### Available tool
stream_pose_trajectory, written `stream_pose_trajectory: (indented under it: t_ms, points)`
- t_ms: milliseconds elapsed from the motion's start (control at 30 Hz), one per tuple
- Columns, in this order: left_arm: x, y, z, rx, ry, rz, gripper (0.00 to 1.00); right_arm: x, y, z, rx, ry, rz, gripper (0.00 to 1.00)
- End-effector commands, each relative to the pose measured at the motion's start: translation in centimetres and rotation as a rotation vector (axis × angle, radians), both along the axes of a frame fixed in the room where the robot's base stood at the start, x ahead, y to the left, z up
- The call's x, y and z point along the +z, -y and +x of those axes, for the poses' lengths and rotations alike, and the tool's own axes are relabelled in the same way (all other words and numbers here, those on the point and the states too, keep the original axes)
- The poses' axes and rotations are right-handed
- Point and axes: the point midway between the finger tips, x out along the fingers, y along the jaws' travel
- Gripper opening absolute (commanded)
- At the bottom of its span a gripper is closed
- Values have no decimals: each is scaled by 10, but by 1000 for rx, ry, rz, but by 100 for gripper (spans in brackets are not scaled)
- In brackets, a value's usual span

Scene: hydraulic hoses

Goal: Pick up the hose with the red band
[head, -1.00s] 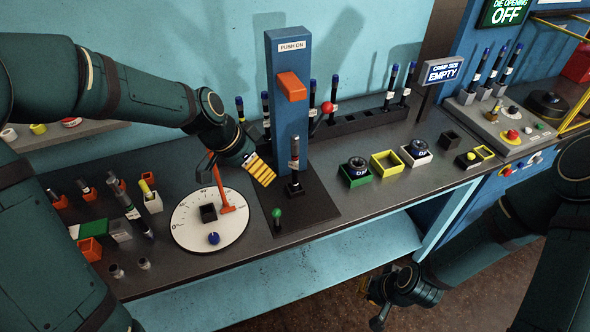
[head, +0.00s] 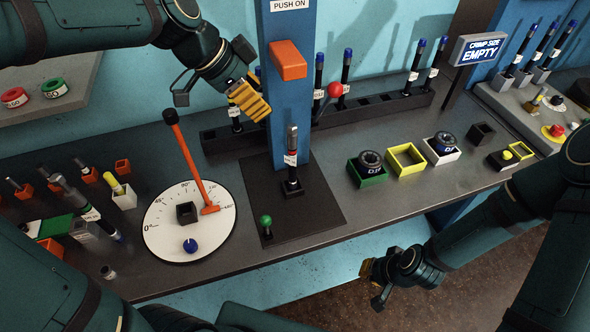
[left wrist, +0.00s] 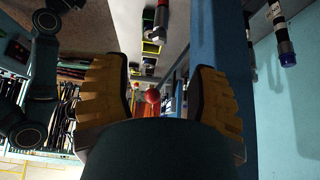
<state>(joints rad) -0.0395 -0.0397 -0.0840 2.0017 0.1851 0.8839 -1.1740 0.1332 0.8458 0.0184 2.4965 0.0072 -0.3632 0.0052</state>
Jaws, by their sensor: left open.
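My left gripper (head: 215,95) is open and empty, beside the blue post and above the bench. Its two yellow-padded fingers stand wide apart in the left wrist view (left wrist: 160,105). Several dark hoses with blue ends stand in the back rack, among them a rear hose (head: 346,75) and a hose partly hidden behind my gripper (head: 233,112). A hose (left wrist: 283,38) with a white band and dark blue end shows at the upper right of the left wrist view. I cannot make out a red band for certain on any hose. My right gripper (head: 371,286) is low, off the bench front, fingers apart.
The blue PUSH ON post (head: 285,120) with an orange block (head: 288,60) stands beside my left gripper; a hose (head: 291,160) stands at its base. A tall orange lever (head: 190,165) rises from the white dial (head: 165,228). A red knob (head: 334,90) sits behind the post.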

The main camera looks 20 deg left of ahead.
Motion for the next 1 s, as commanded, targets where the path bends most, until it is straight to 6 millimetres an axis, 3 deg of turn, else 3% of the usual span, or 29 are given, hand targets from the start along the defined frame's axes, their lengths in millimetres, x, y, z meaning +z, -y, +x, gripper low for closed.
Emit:
stream_pose_trajectory:
  t_ms: [33,133,333,633,1000]
  points:
    - [-12,0,0,0,0,0,59,-13,0,-1,2,-3,-1,0]
    - [-18,0,0,0,0,0,59,-19,-1,-1,3,-4,-2,0]
    - [-33,8,5,-2,-3,0,59,-21,-1,-2,5,-5,-2,0]
    - [-78,33,22,-2,-3,0,59,-27,-2,-4,9,-10,0,0]
    - [-104,49,33,-2,-4,0,59,-30,-2,-5,11,-12,1,0]
